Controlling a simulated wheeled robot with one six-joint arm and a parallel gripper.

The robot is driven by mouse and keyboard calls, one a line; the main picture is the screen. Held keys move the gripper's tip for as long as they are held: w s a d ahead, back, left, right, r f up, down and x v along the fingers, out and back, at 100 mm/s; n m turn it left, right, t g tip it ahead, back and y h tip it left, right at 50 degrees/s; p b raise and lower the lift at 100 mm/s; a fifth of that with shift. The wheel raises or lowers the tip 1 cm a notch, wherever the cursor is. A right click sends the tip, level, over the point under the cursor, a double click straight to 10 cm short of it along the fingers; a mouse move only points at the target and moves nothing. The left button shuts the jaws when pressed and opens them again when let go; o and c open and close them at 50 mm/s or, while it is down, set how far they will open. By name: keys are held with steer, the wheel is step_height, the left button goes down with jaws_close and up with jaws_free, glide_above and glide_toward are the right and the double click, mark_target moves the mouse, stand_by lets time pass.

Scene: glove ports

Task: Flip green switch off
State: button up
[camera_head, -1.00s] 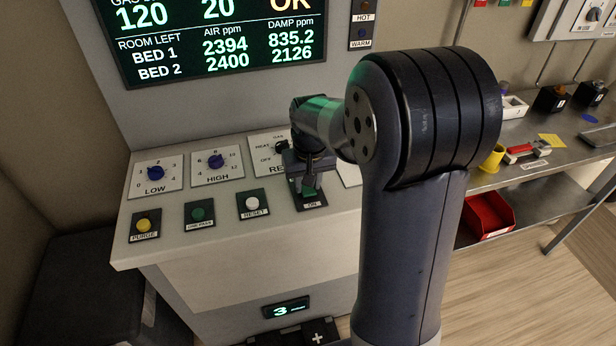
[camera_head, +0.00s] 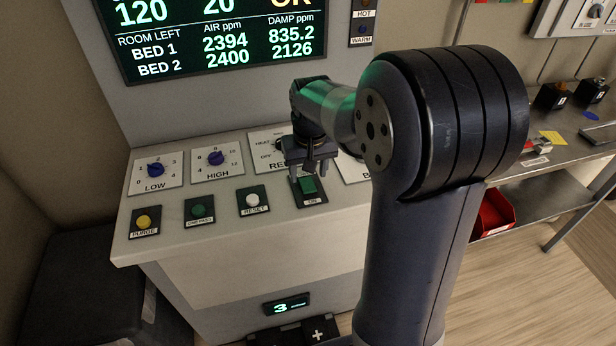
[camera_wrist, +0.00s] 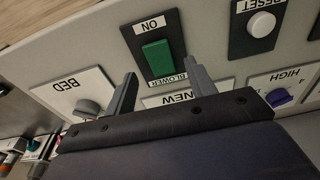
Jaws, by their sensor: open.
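The green switch (camera_head: 308,185) is a rocker on a black plate on the sloping console top, with "ON" printed at its near end. In the wrist view the green switch (camera_wrist: 157,57) shows upside down, with "BLOWER" at its other end. My gripper (camera_head: 309,172) is over the far side of the switch, pointing down. In the wrist view my gripper's two fingers (camera_wrist: 160,78) stand apart, one to each side of the switch's line, with nothing between them. I cannot tell whether a fingertip touches the panel.
The white reset button (camera_head: 253,200), green low pass button (camera_head: 199,212) and yellow purge button (camera_head: 144,222) sit left of the switch. Blue low (camera_head: 155,170) and high (camera_head: 216,158) knobs are behind them. The bed knob (camera_wrist: 88,108) is close beside my gripper. A display (camera_head: 225,40) stands above.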

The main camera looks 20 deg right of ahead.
mark_target(308, 185)
step_height(308, 185, up, 8)
steer(key=s, duration=0.1)
steer(key=shift+f, duration=0.15)
steer(key=shift+f, duration=0.1)
steer(key=f, duration=0.3)
steer(key=w+f, duration=0.1)
steer(key=f, duration=0.6)
steer(key=shift+w+f, duration=0.15)
steer(key=shift+f, duration=0.2)
steer(key=shift+w+f+b, duration=0.1)
steer(key=shift+f+b, duration=0.15)
steer(key=shift+b, duration=0.3)
steer(key=shift+s+r+t+b, duration=0.2)
steer(key=shift+t+b, duration=0.4)
steer(key=shift+b, duration=0.05)
steer(key=shift+r+p, duration=0.25)
steer(key=shift+p, duration=0.35)
